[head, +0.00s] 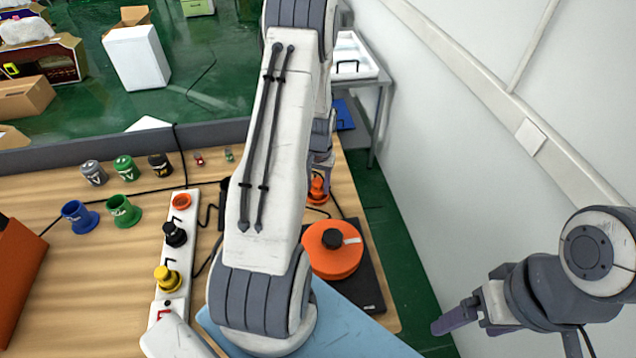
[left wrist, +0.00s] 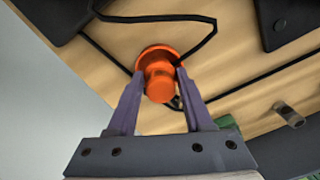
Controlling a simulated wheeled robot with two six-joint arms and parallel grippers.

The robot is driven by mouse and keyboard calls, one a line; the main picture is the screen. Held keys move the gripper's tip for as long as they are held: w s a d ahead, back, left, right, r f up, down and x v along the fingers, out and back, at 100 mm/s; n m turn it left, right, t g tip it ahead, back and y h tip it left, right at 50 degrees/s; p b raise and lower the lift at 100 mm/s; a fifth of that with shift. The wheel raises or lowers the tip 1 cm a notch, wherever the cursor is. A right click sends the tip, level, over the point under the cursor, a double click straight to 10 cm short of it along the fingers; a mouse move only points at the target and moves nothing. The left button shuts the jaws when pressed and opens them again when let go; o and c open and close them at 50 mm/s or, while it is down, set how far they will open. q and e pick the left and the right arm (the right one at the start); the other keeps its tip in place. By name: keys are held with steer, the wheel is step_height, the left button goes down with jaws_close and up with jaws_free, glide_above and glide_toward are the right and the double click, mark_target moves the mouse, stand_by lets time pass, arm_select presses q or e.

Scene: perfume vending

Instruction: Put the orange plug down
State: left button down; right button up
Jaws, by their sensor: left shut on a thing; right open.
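The orange plug (head: 317,192) is at the right edge of the wooden table, partly hidden behind my left arm. In the left wrist view the orange plug (left wrist: 159,80) is between the purple fingers, its wide flange turned to the table. My left gripper (head: 322,165) is shut on it from above; the left wrist view shows the fingers (left wrist: 156,88) on both sides of its body. I cannot tell whether the flange touches the wood. My right gripper (head: 462,316) is open and empty, off the table at the lower right.
A white strip (head: 176,240) carries an orange ring (head: 181,201), a black plug (head: 174,234) and a yellow plug (head: 167,279). A large orange disc (head: 330,262) sits on a black base. Blue (head: 78,215) and green (head: 123,210) plugs stand left. Black cables cross the table. A wall is right.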

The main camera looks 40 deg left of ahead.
arm_select(q)
steer(key=shift+f, duration=0.1)
steer(key=shift+c, duration=1.5)
jaws_free()
